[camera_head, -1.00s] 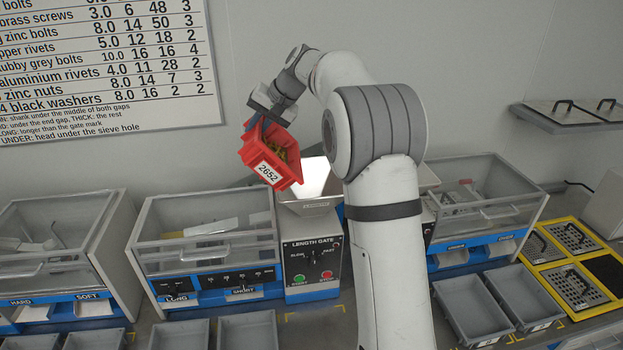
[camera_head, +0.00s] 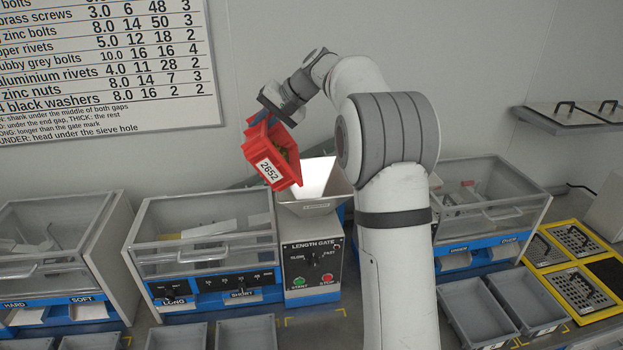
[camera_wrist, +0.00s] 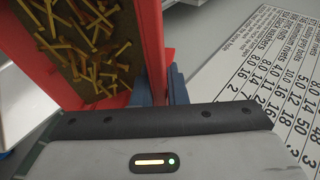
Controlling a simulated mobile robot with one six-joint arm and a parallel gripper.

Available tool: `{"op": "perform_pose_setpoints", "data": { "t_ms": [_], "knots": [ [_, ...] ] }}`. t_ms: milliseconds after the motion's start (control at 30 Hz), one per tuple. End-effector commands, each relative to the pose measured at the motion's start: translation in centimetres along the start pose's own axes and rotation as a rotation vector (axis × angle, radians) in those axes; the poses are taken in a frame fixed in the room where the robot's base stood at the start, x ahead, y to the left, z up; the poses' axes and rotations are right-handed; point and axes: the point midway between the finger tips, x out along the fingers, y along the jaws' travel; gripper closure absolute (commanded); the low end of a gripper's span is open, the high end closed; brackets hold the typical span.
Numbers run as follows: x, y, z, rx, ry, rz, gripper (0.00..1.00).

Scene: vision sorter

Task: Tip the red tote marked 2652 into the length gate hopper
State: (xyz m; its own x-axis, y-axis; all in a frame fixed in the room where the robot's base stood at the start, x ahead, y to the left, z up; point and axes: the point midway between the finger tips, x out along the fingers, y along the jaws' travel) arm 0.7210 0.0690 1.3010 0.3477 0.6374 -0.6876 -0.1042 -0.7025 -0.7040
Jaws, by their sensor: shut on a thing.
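The red tote (camera_head: 272,153) marked 2652 hangs tilted in the air, just left of and above the length gate hopper (camera_head: 318,205). My gripper (camera_head: 267,118) is shut on its upper rim. In the wrist view the red tote (camera_wrist: 153,45) shows several brass-coloured screws (camera_wrist: 85,40) lying inside, and the blue finger pads (camera_wrist: 160,92) sit at its wall. The hopper is a metal funnel with a bright inside, standing on the length gate's control box (camera_head: 312,268), which has a dial, a green START and a red STOP button.
Clear-lidded sorter bins (camera_head: 205,235) stand left of the hopper, and another bin (camera_head: 490,205) stands to the right. Grey trays (camera_head: 478,310) line the front. A yellow rack of sieve plates (camera_head: 575,240) is at the right. A chart (camera_head: 100,65) hangs on the wall.

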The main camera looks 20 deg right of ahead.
Motion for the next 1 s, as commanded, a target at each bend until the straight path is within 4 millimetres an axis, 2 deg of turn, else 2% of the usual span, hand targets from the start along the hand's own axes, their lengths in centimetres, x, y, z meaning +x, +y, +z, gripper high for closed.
{"op": "perform_pose_setpoints", "data": {
  "t_ms": [500, 767, 1000],
  "knots": [
    [-1.17, -0.06, -0.31, 0.018, 0.005, -0.086, 1.00],
    [-0.96, 0.66, -0.26, 0.050, 0.004, -0.183, 1.00],
    [-1.14, 0.31, -0.27, 0.060, 0.007, -0.242, 1.00]
  ]
}}
